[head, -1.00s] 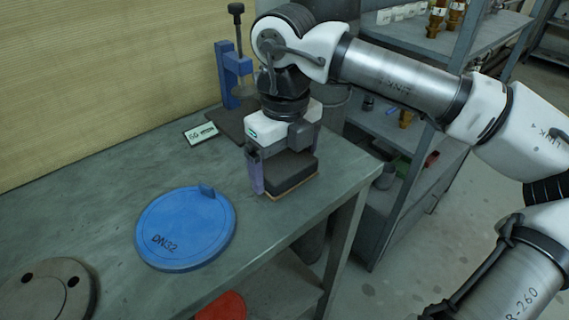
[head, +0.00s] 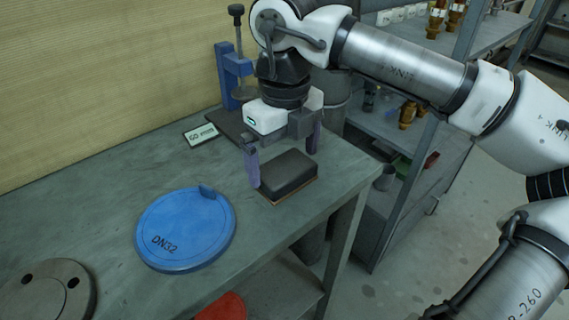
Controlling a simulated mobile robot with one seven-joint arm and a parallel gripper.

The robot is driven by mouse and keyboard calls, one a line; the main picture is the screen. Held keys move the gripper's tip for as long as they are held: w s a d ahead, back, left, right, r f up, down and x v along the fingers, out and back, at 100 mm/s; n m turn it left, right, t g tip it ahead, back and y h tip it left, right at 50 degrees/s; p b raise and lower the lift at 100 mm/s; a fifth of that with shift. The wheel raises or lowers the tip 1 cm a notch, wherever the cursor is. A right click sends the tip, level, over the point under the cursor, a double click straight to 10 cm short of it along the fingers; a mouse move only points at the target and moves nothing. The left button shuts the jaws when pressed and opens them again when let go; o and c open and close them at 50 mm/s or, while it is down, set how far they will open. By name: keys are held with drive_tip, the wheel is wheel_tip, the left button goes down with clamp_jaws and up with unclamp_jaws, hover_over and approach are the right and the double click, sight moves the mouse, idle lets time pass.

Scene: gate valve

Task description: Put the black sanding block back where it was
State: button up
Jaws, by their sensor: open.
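The black sanding block (head: 289,172) lies flat on the grey-green workbench near its right end, with a thin tan layer showing along its lower edge. My gripper (head: 283,168) is open above and around the block, with one purple finger to its left and the other at its far right side. The left finger's tip is close to the block's left end; whether it touches cannot be told. A dark mat (head: 231,122) lies behind the gripper, partly hidden by it, with a small white label card (head: 201,134) beside it.
A blue DN32 disc (head: 186,229) lies left of the block, and a grey flange (head: 48,290) lies at the near left. A blue clamp stand (head: 229,76) stands at the back. The workbench (head: 110,195) is clear between disc and wall. A shelf unit stands to the right.

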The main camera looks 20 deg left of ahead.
sight(284, 167)
wheel_tip(284, 167, up, 9)
drive_tip(key=shift+r, duration=0.2)
drive_tip(key=shift+s, duration=0.1)
